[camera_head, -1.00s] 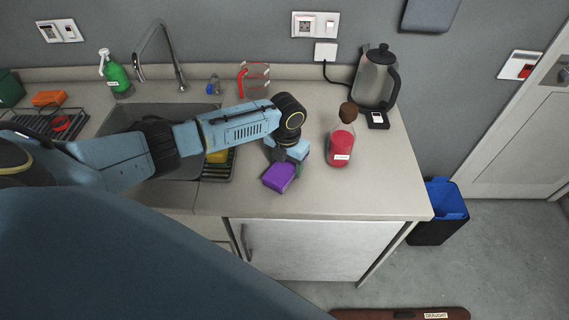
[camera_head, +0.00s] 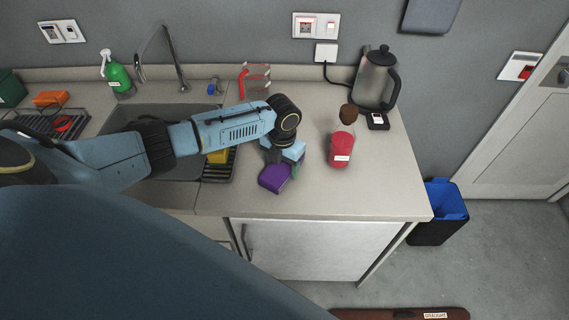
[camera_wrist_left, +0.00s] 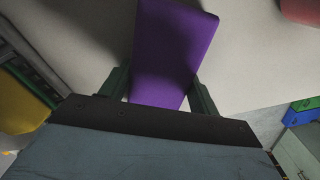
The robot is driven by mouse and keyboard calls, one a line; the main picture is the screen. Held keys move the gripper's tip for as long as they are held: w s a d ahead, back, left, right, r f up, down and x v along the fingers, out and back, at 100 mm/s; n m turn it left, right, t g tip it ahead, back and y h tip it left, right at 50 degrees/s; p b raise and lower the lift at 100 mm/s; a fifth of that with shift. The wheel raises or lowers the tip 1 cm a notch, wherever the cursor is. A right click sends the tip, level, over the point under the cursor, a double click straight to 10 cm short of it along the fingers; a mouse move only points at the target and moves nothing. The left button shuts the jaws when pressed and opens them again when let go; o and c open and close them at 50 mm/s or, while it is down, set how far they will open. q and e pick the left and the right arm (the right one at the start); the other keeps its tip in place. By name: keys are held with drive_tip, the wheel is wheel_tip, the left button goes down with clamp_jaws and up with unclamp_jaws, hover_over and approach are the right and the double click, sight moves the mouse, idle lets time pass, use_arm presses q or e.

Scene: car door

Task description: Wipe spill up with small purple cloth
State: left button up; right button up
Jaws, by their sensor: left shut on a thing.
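The small purple cloth (camera_head: 274,178) is a block-like purple piece at the countertop, right of the sink. My left gripper (camera_head: 284,166) is shut on it. In the left wrist view the cloth (camera_wrist_left: 172,50) sits between the two dark green fingers of the gripper (camera_wrist_left: 165,92) and reaches out past them. I cannot tell whether the cloth touches the counter. No spill shows clearly; the arm and gripper hide part of the counter. My right gripper is not in view.
A red-filled jar (camera_head: 341,150) with a brown stopper stands right of the gripper. A kettle (camera_head: 376,78) is behind it. The sink (camera_head: 120,116), a green spray bottle (camera_head: 117,75) and a glass jug (camera_head: 255,80) lie left and behind. The counter's front right (camera_head: 350,195) is clear.

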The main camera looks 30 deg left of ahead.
use_arm(q)
drive_tip(key=shift+s+a, duration=0.2)
drive_tip(key=shift+a, duration=0.1)
drive_tip(key=shift+w+d, duration=0.55)
drive_tip(key=shift+d, duration=0.35)
idle(0.5)
drive_tip(key=shift+s+a+p, duration=0.3)
drive_tip(key=shift+s+a, duration=0.25)
drive_tip(key=shift+a, duration=0.35)
idle(0.4)
drive_tip(key=shift+w+d+b, duration=0.3)
drive_tip(key=shift+w+d, duration=0.25)
drive_tip(key=shift+d, duration=0.35)
idle(0.4)
drive_tip(key=shift+s+a+p, duration=0.45)
drive_tip(key=shift+s+a, duration=0.1)
drive_tip(key=shift+a, duration=0.35)
idle(0.4)
drive_tip(key=shift+w+d+b, duration=0.3)
drive_tip(key=shift+w+d, duration=0.25)
drive_tip(key=shift+d, duration=0.35)
idle(0.3)
drive_tip(key=shift+s+a+p, duration=0.45)
drive_tip(key=shift+s+a, duration=0.05)
drive_tip(key=shift+a, duration=0.35)
idle(0.4)
